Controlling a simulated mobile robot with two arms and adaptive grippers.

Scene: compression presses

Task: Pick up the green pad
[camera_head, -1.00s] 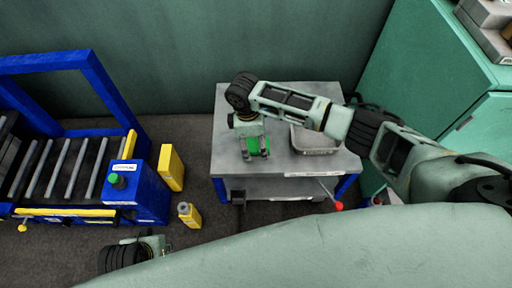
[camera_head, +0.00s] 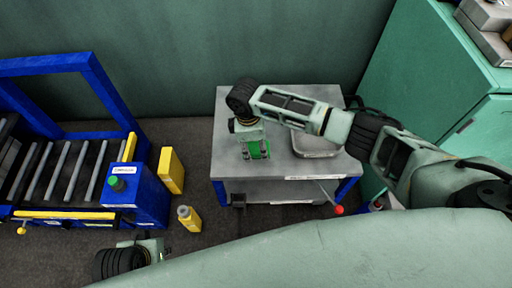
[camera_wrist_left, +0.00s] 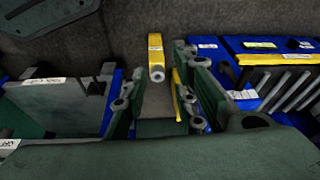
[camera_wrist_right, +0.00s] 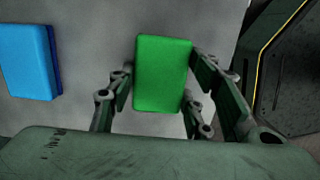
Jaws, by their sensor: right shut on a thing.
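The green pad (camera_wrist_right: 163,73) is a small rounded block, held between the fingers of my right gripper (camera_wrist_right: 160,85) in the right wrist view. In the head view the pad (camera_head: 256,150) shows under the right gripper (camera_head: 257,148), over the left part of the grey cart top (camera_head: 230,165). I cannot tell whether the pad still touches the cart. My left gripper (camera_wrist_left: 158,85) is open and empty in the left wrist view; only part of it (camera_head: 150,250) shows in the head view, low at the left.
A blue pad (camera_wrist_right: 25,62) lies left of the green one in the right wrist view. A metal tray (camera_head: 318,145) sits on the cart's right side. A blue-framed roller conveyor (camera_head: 135,200) stands left, with a yellow block (camera_head: 171,170) and yellow bottle (camera_head: 189,217) nearby. A green cabinet (camera_head: 430,90) is right.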

